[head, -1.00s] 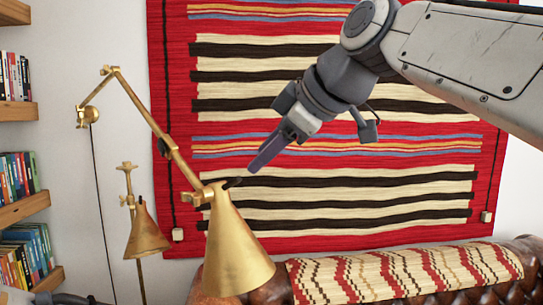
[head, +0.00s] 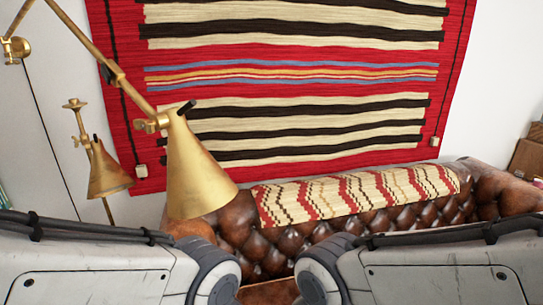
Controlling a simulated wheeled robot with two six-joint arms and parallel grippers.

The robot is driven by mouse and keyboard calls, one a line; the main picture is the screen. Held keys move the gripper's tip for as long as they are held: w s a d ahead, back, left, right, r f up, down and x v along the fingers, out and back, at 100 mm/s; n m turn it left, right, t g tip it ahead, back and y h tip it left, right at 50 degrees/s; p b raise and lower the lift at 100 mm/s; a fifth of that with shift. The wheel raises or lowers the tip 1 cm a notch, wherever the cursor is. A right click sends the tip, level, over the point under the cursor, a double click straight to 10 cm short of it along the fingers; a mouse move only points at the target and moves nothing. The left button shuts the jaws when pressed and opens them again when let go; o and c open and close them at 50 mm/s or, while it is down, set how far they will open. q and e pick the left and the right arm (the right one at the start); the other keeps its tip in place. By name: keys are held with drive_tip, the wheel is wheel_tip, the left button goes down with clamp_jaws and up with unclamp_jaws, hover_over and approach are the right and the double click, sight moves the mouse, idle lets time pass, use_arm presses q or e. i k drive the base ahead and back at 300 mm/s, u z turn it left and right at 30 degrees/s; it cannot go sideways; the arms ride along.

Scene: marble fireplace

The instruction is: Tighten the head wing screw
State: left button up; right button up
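A brass wall lamp hangs at the left, with its conical shade (head: 198,175) pointing down. At the top of the shade is a brass joint with a small wing-shaped screw (head: 150,125) sticking out to its left. A black switch (head: 187,107) juts from the shade's top. How tight the screw is cannot be seen. Both my arms show only as grey links at the bottom of the view, below the lamp. Neither gripper is in view, and nothing touches the lamp head.
A striped red rug (head: 290,55) hangs on the wall behind the lamp. A brass floor lamp (head: 107,172) stands at the left. A brown leather sofa (head: 265,245) with a patterned throw (head: 350,195) is below. Boxes (head: 528,155) are at the right edge. The air around the lamp head is clear.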

sight(147, 126)
drive_tip(key=z, duration=0.75)
drive_tip(key=k, duration=1.15)
drive_tip(key=u, duration=1.15)
drive_tip(key=i, duration=0.5)
